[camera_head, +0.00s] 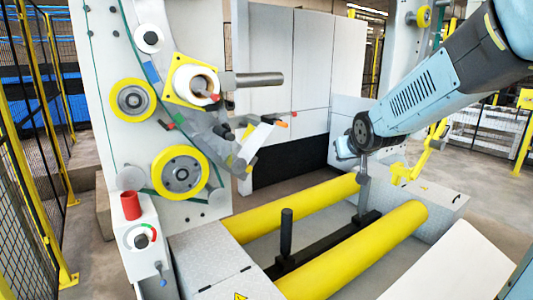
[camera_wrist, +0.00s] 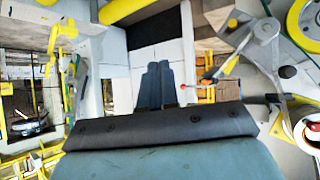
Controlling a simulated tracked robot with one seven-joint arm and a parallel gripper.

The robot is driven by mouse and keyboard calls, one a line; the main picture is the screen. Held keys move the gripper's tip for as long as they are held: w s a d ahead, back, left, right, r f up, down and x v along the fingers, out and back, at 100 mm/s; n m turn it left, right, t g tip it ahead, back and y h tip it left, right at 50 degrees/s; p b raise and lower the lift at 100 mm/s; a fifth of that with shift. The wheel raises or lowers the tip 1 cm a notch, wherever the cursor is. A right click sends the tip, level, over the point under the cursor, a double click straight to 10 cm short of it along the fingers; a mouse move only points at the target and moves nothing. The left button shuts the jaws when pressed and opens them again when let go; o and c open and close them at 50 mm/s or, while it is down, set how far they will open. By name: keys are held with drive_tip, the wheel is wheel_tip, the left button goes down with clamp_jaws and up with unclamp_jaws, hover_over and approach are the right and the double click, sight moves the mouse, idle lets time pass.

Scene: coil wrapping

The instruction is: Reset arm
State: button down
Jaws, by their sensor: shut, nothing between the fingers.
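My arm (camera_head: 430,100) reaches in from the upper right, and its dark end joint (camera_head: 362,132) hangs above the far side of the wrapping machine. In the head view the gripper is mostly hidden behind or beside the end joint. No coil is in the gripper.
Two yellow rollers (camera_head: 350,258) lie below the arm, with a black bar and upright posts (camera_head: 287,232) between them. A white machine panel (camera_head: 110,75) with yellow wheels (camera_head: 180,172) stands left. Yellow-posted fencing (camera_head: 30,160) borders the left.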

drive_tip(key=s+d+r+m+g, duration=0.1)
drive_tip(key=s+g, duration=0.4)
drive_tip(key=s, duration=2.2)
drive_tip(key=shift+s+d+m+h, duration=0.3)
drive_tip(key=shift+d, duration=0.05)
